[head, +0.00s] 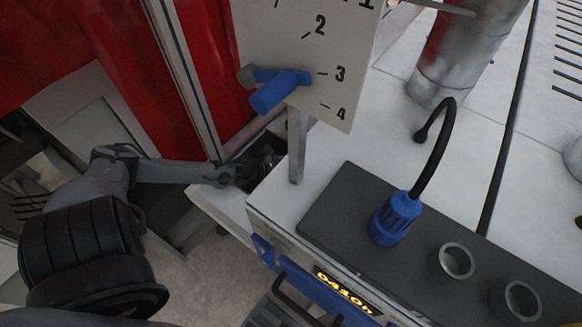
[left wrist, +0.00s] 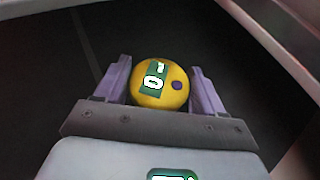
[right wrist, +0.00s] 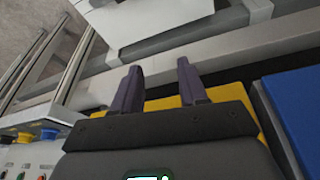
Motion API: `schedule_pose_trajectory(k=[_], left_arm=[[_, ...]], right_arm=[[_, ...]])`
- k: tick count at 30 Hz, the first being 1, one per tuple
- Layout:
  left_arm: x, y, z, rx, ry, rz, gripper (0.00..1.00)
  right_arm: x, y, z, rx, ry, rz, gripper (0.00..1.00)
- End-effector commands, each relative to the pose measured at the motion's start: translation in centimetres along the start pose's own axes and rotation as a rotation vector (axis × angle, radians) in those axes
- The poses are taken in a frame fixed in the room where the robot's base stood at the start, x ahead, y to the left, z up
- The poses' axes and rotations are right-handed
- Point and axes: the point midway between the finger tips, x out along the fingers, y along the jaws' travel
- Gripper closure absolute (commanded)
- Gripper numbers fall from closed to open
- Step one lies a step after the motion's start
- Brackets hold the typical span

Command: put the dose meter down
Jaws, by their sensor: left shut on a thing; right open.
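The dose meter (left wrist: 172,95) is a round yellow thing with a green and white marking and a small dark purple dot. It sits between the purple fingers of my left gripper (left wrist: 158,80), which is shut on it. In the head view my left gripper (head: 263,165) reaches in from the left to a dark recess beside the white machine. I cannot make out the meter there. In the left wrist view a dark surface lies beyond the meter; I cannot tell whether they touch. My right gripper (right wrist: 158,82) is open, with nothing between its fingers.
A thin post (head: 297,145) and a white numbered plate (head: 305,55) with a blue handle (head: 275,92) stand close to my left gripper. A blue plug (head: 396,217) with a black cable is on the dark panel. A yellow and a blue surface (right wrist: 290,105) lie near my right gripper.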

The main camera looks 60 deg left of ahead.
Motion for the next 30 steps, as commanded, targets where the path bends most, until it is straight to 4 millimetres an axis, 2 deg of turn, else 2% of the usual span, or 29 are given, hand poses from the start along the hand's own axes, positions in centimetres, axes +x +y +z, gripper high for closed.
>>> schedule_pose_trajectory(k=[10,11,15,16,26,30], left_arm=[[0.2,0.0,-0.2,0.001,-0.002,0.001,0.7],[0.1,0.0,-0.3,0.0,-0.001,0.0,0.3],[0.1,0.0,-0.2,0.0,-0.001,0.0,0.08],[0.1,0.0,-0.2,0.0,-0.001,0.0,0.06],[0.0,0.0,0.1,0.0,-0.001,0.0,0.06],[-1.0,0.0,0.4,0.0,0.001,0.001,0.06]], right_arm=[[0.2,-0.1,-0.1,0.005,0.004,-0.003,0.57],[0.2,-0.1,-0.1,0.005,0.004,-0.003,0.57],[0.1,-0.1,-0.1,0.004,0.004,-0.003,0.57],[0.1,-0.1,-0.1,0.004,0.005,-0.003,0.57],[-0.2,0.1,-0.2,-0.002,0.004,0.002,0.57],[-1.2,0.2,-0.5,-0.005,0.004,0.004,0.57]])
